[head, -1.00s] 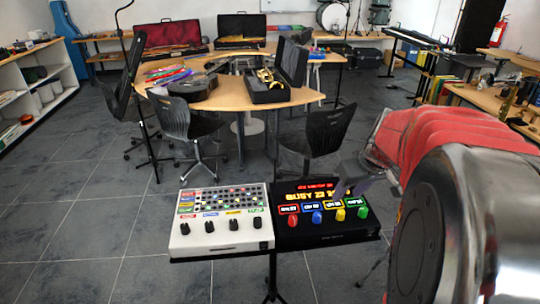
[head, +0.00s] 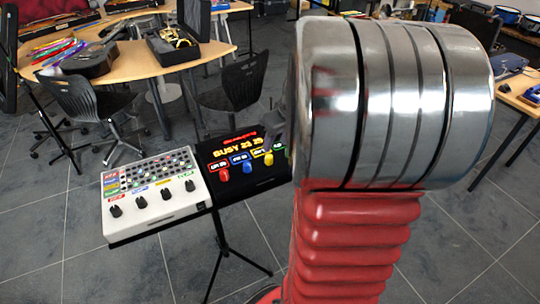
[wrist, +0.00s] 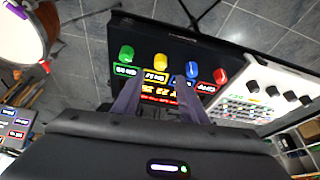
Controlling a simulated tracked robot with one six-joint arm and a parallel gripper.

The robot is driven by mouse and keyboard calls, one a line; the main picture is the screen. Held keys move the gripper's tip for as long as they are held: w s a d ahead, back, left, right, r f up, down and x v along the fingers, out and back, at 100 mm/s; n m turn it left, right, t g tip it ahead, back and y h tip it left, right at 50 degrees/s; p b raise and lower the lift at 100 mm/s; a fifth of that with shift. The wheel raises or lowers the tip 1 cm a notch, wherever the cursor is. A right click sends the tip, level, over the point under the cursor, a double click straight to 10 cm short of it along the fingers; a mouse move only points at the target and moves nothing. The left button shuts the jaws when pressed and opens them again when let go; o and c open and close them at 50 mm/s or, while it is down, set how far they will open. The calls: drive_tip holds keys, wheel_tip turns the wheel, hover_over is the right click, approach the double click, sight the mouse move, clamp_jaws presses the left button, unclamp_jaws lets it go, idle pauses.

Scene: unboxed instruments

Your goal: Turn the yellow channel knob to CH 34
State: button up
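The yellow knob (head: 269,158) is on the front row of a black box (head: 262,184) in the head view, between a blue knob (head: 247,166) and a green knob mostly hidden by my arm. In the wrist view the yellow knob (wrist: 160,61) stands beyond my fingertips, roughly between them sideways. My gripper (wrist: 157,84) is open, its two dark fingers apart over the box with nothing between them. In the head view my arm hides most of it. The lit display (head: 243,146) shows "BUSY" and numbers. The small label by the yellow knob is too blurred to read surely.
A red knob (head: 222,174) is at the box's left. A white panel (head: 155,203) with several black knobs adjoins it. Both sit on a thin black stand (head: 222,245). A chair (head: 237,85) and a curved wooden table (head: 212,52) stand behind. A drum (wrist: 20,38) shows in the wrist view.

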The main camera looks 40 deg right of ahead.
sight(269, 157)
drive_tip(key=x, duration=0.9)
drive_tip(key=shift+w+f, duration=0.1)
drive_tip(key=shift+f, duration=0.2)
drive_tip(key=shift+c, duration=0.5)
clamp_jaws()
